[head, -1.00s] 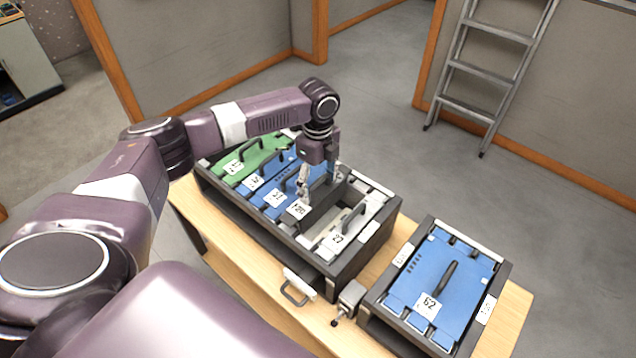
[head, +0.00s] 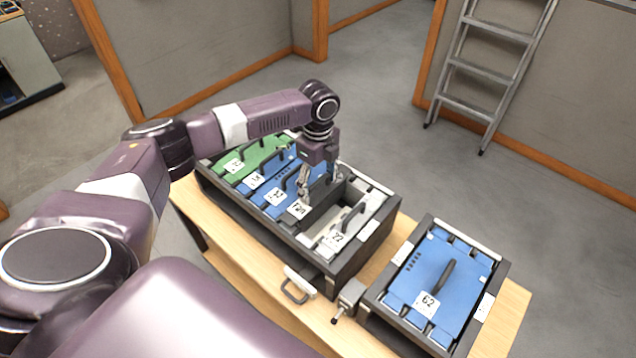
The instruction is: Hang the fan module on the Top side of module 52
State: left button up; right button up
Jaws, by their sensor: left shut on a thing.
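The fan module, with its white "fan" label (head: 298,209), sits in the long dark rack, between a blue module and an empty gap beside a grey module. My left gripper (head: 318,190) points down at it and is shut on the fan module, most of which my fingers hide. The blue module (head: 462,277) at the right lies in its own dark frame, with a black handle and a label that looks like 62. I cannot read a 52 for certain on any label. My right gripper is not in view.
The rack (head: 355,262) also holds a green module (head: 238,172), other blue modules (head: 262,190) and a grey module (head: 343,228). A grey clamp-like part (head: 349,298) stands between rack and frame. The wooden table (head: 510,312) has little free room.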

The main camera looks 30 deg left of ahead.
pick_arm(q)
jog(key=shift+w+f+b, duration=0.1)
jog(key=shift+f+b, duration=0.3)
jog(key=shift+f, duration=0.6)
jog(key=o, duration=2)
jog(key=shift+o, duration=0.7)
jog(key=shift+s+f, duration=0.1)
jog(key=shift+s, duration=0.1)
notch_tip(320, 180, up, 12)
jog(key=shift+w+f, duration=0.1)
jog(key=shift+r+p, duration=0.35)
jog(key=shift+r, duration=0.2)
notch_tip(320, 180, up, 6)
jog(key=p, duration=0.8)
jog(key=shift+r, duration=0.2)
jog(key=shift+d+f, duration=0.1)
jog(key=shift+f, duration=0.05)
